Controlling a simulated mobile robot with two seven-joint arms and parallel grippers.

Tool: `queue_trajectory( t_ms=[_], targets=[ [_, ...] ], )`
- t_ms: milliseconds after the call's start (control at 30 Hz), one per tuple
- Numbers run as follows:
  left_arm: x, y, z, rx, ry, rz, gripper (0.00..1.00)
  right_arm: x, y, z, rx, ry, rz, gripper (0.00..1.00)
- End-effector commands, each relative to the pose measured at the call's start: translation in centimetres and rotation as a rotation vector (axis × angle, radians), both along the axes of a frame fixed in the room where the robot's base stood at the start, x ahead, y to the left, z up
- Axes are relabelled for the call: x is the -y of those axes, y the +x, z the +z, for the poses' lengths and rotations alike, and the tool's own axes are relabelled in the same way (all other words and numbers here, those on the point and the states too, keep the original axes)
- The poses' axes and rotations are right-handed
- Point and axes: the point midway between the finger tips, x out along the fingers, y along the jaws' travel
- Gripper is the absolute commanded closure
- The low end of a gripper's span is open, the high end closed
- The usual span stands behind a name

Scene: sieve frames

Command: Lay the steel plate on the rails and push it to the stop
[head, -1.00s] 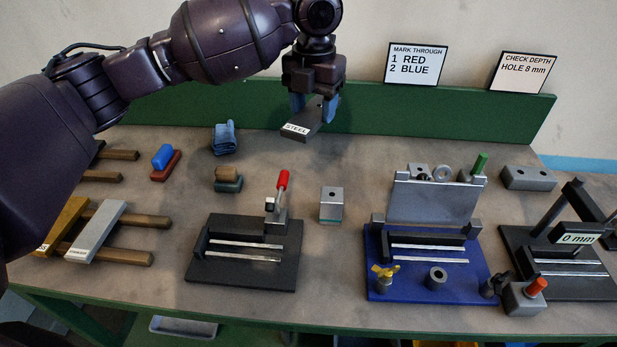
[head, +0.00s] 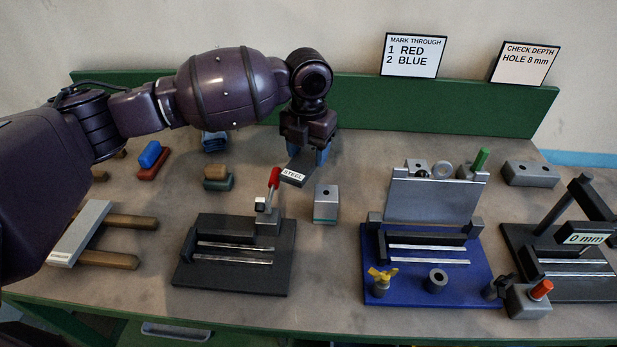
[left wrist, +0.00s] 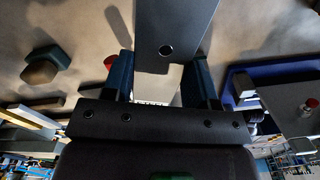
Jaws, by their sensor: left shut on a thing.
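My left gripper (head: 305,154) is shut on the dark grey steel plate (head: 303,163), which has a white STEEL label at its near end. The plate is held in the air, tilted, behind the red-handled clamp (head: 268,200). Pale rails (head: 235,254) lie on the black fixture (head: 195,275) with this clamp. Other pale rails lie on the blue fixture (head: 377,270) and the black fixture at right (head: 590,287). In the left wrist view the fingers (left wrist: 160,82) show, with a grey piece with a round hole beyond; I cannot tell whether it is the plate. My right gripper is out of view.
A grey block with a hole (head: 326,204) stands just right of the clamp, close to the plate. A wide upright grey plate (head: 432,195) stands on the blue fixture. A green board (head: 440,108) runs along the back.

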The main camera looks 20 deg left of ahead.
Motion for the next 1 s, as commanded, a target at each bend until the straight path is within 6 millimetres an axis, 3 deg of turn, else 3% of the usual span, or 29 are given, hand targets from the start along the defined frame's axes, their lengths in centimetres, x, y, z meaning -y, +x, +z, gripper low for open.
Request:
queue_trajectory(
  t_ms=[367,733,1000],
  targets=[
    [0.0,0.1,-2.1,0.004,-0.002,0.000,1.00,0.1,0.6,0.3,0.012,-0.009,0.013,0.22],
    [0.0,0.0,-6.9,0.001,-0.001,0.001,1.00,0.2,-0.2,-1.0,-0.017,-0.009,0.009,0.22],
    [0.0,0.1,-7.2,0.005,-0.002,0.000,1.00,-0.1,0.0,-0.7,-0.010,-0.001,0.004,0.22]
  ],
)
